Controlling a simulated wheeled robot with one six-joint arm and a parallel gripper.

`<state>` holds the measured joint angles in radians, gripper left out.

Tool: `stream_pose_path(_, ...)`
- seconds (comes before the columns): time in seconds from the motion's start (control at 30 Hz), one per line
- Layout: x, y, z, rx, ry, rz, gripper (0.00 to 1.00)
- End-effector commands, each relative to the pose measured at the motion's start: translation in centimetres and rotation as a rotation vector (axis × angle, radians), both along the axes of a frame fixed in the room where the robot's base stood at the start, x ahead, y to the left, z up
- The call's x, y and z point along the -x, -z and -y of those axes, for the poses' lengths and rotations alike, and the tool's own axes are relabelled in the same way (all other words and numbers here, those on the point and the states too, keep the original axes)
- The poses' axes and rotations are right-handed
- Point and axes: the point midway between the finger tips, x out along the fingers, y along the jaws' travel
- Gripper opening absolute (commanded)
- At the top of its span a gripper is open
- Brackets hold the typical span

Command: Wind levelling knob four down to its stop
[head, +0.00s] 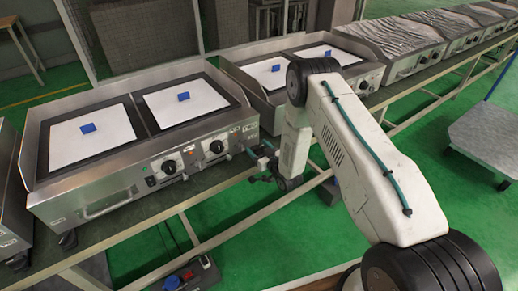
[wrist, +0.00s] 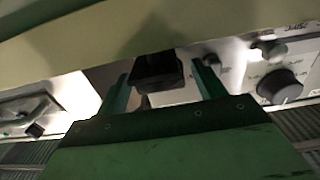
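The heating appliance (head: 120,185) stands on the bench at left in the head view, with two white plates and a blue block on each. A dark foot (head: 68,240) shows under its front left corner. My gripper (head: 249,153) is at its front right corner. In the wrist view my gripper (wrist: 162,90) has its two green fingers apart, with a black blocky part (wrist: 157,70) between and beyond them. Gaps show on both sides of this part. I cannot tell whether it is levelling knob four; no number is readable.
A black control knob (wrist: 280,86) is right of the fingers in the wrist view. A second appliance (head: 290,85) stands close behind my arm, with more along the bench. A power strip (head: 190,275) lies below the bench. Green floor (head: 250,240) is open in front.

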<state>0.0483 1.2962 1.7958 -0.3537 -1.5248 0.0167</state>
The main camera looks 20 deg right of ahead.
Motion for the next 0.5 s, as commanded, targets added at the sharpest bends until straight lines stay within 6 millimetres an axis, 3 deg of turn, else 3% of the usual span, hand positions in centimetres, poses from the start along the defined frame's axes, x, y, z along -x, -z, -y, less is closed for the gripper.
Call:
stream_pose_path(0.17,0.7,0.1,0.2,0.000,0.001,-0.002,0.69)
stream_pose_path(0.5,5.9,0.1,1.9,0.000,0.002,-0.002,0.69)
